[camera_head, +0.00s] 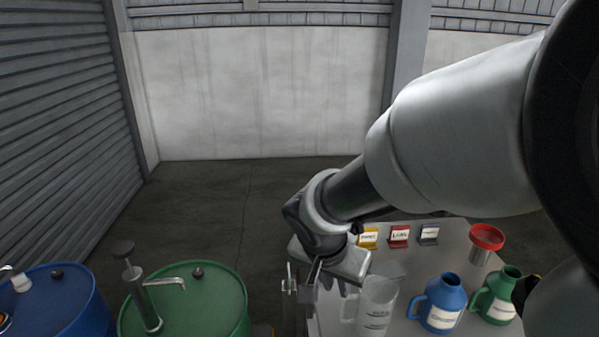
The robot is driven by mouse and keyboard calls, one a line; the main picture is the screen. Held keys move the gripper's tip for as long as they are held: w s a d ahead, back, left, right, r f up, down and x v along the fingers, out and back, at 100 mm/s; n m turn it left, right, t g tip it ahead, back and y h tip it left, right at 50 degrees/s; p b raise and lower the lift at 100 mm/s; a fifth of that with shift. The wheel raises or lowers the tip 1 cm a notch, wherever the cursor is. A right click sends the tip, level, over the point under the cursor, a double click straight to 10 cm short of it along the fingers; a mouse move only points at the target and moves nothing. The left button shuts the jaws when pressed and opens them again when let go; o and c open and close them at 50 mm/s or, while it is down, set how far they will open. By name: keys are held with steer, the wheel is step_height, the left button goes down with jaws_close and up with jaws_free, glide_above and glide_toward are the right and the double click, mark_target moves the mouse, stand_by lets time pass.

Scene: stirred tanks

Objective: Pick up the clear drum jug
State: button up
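The clear drum jug (378,304) is a see-through, greyish pitcher with printed marks on its side. It stands upright on the near left part of the grey table, and its handle (347,307) faces left. My gripper (328,288) points down just left of the jug's rim, close to the handle. Its fingers look spread, with a gap between them. Whether a finger touches the jug or the handle cannot be told, as the hand partly overlaps the view there.
A blue jug (441,303) and a green jug (497,296) stand right of the clear one. A red funnel (486,237) and small yellow, red and grey label stands (399,236) are behind. A green drum (215,300) with a pump and a blue drum (65,300) stand left.

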mark_target(341, 306)
steer(key=b+x, duration=0.2)
steer(key=x, duration=0.9)
steer(key=shift+w+d+f, duration=0.15)
steer(key=shift+w, duration=0.1)
steer(key=b+x, duration=0.1)
steer(key=x, duration=0.4)
steer(key=shift+w+f+b, duration=0.1)
steer(key=shift+b, duration=0.3)
jaws_close()
